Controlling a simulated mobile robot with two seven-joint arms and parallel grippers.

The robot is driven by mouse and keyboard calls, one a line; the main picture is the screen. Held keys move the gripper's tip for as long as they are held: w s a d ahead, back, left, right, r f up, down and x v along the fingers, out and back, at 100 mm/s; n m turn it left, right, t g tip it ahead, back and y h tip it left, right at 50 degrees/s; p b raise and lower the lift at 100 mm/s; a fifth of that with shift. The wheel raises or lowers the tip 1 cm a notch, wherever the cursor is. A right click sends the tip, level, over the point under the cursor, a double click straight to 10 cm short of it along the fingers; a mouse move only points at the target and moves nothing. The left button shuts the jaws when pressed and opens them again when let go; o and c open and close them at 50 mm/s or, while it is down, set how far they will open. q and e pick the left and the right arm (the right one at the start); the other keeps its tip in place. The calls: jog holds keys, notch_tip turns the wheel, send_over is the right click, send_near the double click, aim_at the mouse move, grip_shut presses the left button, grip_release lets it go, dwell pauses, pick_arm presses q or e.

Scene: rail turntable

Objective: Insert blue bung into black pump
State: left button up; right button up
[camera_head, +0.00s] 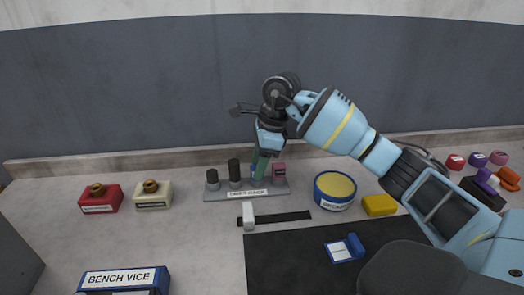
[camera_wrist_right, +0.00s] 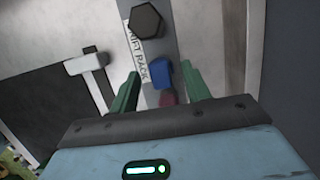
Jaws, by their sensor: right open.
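The blue bung (camera_wrist_right: 162,74) stands on the grey rack (camera_head: 215,196), between a black peg (camera_head: 234,170) and a pink piece (camera_head: 279,170). In the head view the bung is mostly hidden by my gripper. My right gripper (camera_head: 259,168) points down over the rack with its green fingers around the bung's place. In the right wrist view its fingers (camera_wrist_right: 160,88) are open, one on each side of the bung, with gaps showing. I cannot tell which thing is the black pump. My left gripper is not in view.
A red block (camera_head: 100,204) and a cream block (camera_head: 153,201) with brown knobs stand at left. A blue-yellow round tin (camera_head: 335,190) and a yellow block (camera_head: 379,205) are right of the rack. A black block (camera_head: 484,194) with purple and orange pieces is far right.

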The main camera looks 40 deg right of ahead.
aim_at(255, 166)
jog(key=shift+x, duration=1.75)
jog(key=shift+c, duration=0.2)
jog(key=c, duration=0.9)
jog(key=shift+r, duration=0.1)
jog(key=shift+c, duration=0.2)
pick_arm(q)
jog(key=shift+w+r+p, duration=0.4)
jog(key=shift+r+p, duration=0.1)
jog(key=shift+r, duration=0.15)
pick_arm(e)
jog(key=shift+r, duration=0.7)
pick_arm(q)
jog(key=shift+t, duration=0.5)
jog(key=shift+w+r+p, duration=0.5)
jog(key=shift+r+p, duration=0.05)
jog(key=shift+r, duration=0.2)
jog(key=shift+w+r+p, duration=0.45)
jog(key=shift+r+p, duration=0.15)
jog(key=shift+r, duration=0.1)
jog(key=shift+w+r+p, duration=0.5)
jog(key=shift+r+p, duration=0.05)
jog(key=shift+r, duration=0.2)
pick_arm(e)
jog(key=shift+r, duration=3)
